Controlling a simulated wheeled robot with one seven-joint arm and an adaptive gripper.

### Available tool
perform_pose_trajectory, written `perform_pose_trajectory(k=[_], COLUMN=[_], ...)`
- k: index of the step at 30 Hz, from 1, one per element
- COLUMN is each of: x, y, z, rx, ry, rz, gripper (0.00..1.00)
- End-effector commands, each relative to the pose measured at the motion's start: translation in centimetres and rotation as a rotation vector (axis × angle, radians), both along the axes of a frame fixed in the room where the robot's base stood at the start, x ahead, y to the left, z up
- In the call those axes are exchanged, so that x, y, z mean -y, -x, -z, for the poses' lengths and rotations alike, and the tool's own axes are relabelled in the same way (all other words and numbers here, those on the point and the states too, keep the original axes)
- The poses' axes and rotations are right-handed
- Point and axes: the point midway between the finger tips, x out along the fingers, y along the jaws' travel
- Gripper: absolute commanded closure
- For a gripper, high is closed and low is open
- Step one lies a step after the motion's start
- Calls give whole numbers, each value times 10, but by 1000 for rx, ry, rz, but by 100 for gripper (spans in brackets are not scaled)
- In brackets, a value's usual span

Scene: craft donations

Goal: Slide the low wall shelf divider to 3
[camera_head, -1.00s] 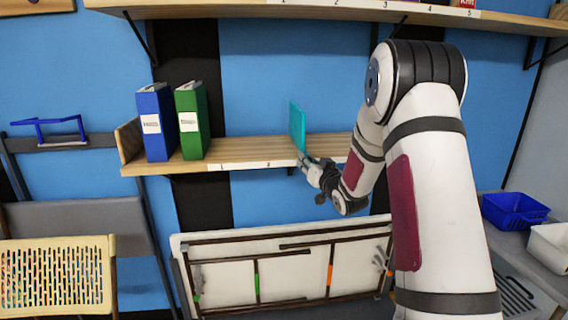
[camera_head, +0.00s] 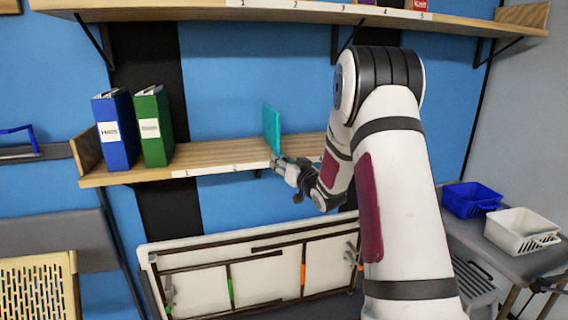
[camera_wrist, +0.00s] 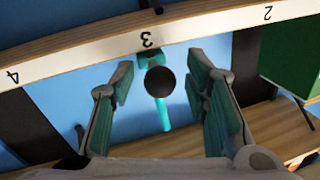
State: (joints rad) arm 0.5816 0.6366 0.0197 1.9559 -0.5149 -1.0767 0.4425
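The teal divider (camera_head: 271,130) stands upright on the low wall shelf (camera_head: 215,153), right of the label 2. In the wrist view, which is upside down, the divider (camera_wrist: 164,112) shows edge-on with a round black knob (camera_wrist: 160,80) in front, close to the label 3 (camera_wrist: 147,40). My gripper (camera_head: 276,161) is at the shelf's front edge by the divider. In the wrist view my gripper (camera_wrist: 161,88) is open, one finger on each side of the knob, with gaps on both sides. My gripper hides the label 3 in the head view.
A blue binder (camera_head: 117,130) and a green binder (camera_head: 153,128) stand at the shelf's left end. An upper shelf (camera_head: 200,10) runs above. A folded white table (camera_head: 200,290) leans below. A blue basket (camera_head: 470,200) and a white basket (camera_head: 520,230) sit at right.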

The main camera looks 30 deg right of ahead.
Motion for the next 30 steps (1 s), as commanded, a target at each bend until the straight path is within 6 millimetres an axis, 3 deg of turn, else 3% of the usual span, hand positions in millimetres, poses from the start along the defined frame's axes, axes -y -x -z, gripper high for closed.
perform_pose_trajectory(k=[8, 21, 30], x=[0, -10, -14], y=[13, 96, 119], z=[0, 0, 0], rx=[-2, 0, 1], ry=[0, -1, 1], rz=[2, 3, 1], gripper=[58, 58, 58])
